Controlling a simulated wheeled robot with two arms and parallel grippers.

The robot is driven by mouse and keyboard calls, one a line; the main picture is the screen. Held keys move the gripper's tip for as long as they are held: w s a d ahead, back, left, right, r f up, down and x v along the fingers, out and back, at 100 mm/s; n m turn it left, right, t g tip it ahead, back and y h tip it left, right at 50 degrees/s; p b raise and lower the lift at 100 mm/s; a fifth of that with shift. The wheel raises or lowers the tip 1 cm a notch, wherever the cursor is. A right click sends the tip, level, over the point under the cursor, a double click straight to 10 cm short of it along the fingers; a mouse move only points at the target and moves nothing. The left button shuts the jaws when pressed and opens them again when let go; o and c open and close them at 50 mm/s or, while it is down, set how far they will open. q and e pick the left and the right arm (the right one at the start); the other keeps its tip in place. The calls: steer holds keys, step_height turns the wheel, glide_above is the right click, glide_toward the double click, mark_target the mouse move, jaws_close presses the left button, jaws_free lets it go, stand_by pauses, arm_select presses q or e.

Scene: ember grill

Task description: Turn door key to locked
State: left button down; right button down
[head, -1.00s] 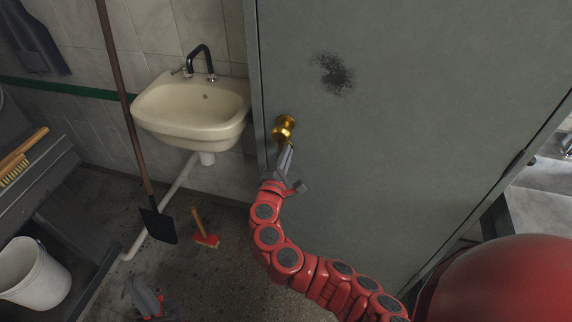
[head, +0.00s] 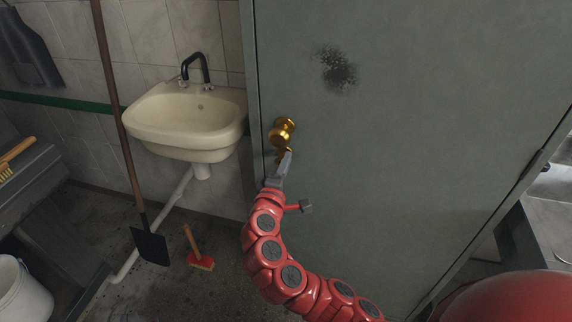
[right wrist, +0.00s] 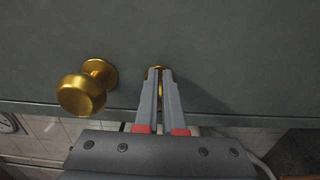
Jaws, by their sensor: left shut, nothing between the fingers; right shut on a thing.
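A grey door (head: 400,150) fills the right of the head view. A round brass knob (head: 283,131) sits near its left edge and also shows in the right wrist view (right wrist: 82,94). Just below the knob is the brass door key (head: 284,153). In the right wrist view the key (right wrist: 160,88) shows as a thin gold strip between my fingers, against the door. My right gripper (head: 286,158) is shut on the key, and its fingers (right wrist: 160,78) hide most of it. The key's exact angle is hard to tell. My left gripper is not in view.
A cream sink (head: 190,115) hangs on the tiled wall left of the door. A white bucket (head: 22,290) is at the lower left.

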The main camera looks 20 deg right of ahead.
steer(key=c, duration=1)
jaws_free()
steer(key=v, duration=1.7)
steer(key=shift+s+a+b, duration=0.15)
steer(key=shift+s+b, duration=0.05)
steer(key=shift+b, duration=0.2)
steer(key=shift+w, duration=0.1)
